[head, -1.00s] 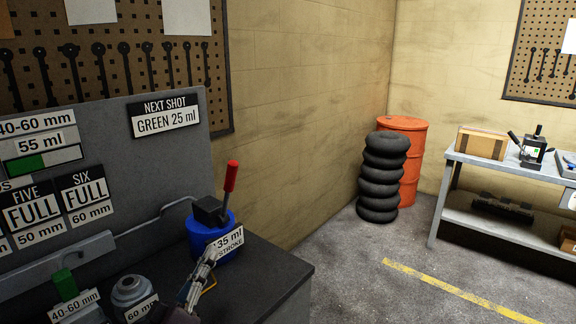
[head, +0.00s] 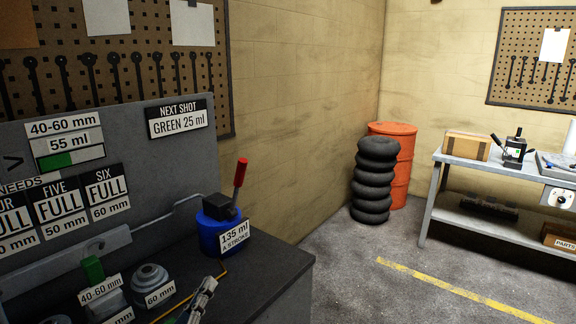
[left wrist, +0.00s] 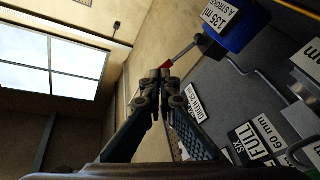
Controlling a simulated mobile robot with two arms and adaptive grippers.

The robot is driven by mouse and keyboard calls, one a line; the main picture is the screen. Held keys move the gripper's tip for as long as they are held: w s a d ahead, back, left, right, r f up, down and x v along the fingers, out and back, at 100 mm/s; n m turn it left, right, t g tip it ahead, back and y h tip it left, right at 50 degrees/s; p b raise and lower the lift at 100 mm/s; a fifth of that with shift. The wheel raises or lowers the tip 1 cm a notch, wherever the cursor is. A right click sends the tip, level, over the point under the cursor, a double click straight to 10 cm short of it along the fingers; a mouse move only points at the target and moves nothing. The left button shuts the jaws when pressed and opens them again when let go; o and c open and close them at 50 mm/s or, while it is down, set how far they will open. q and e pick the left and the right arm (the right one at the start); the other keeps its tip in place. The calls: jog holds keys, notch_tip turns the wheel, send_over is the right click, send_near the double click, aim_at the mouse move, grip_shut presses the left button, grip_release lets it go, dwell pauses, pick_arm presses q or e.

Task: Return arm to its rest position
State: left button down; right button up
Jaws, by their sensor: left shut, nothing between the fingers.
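My left gripper (head: 204,297) is at the bottom edge of the head view, in front of and below the blue pump (head: 213,235). Its fingers are shut and empty, and its fingertips (left wrist: 161,75) meet in the left wrist view. The pump carries a "135 ml a stroke" label (head: 234,236) and a lever with a red grip (head: 240,172) that stands up, tilted slightly right. In the left wrist view the red grip (left wrist: 166,65) lines up just beyond the fingertips; the head view shows them apart. My right gripper is not in view.
The dark bench (head: 265,268) has a grey panel (head: 165,165) with signs. A green block (head: 93,269) and a round grey fitting (head: 150,277) are at the left. Black stacked rings (head: 375,180), an orange drum (head: 401,170) and a grey table (head: 432,205) stand beyond open floor.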

pick_arm(q)
jog(key=s+f+m+g+y, duration=0.1)
jog(key=s+f+g+y, duration=0.1)
jog(key=s+f+g, duration=0.45)
jog(key=s+f+m+g+y, duration=0.15)
jog(key=s+f, duration=0.25)
jog(key=f, duration=0.5)
jog(key=s+a+f+m+g+y, duration=0.1)
jog(key=s+f+g, duration=0.3)
jog(key=s, duration=0.8)
jog(key=s+a+f+m+g+y, duration=0.15)
jog(key=s+f+g, duration=0.3)
jog(key=s, duration=0.65)
notch_tip(320, 180, down, 26)
jog(key=s, duration=0.2)
jog(key=s+a+f+g, duration=0.2)
jog(key=s+a+f, duration=0.1)
jog(key=s+f, duration=1.3)
jog(key=shift+s+a, duration=0.15)
jog(key=shift+s, duration=0.3)
jog(key=shift+f, duration=0.1)
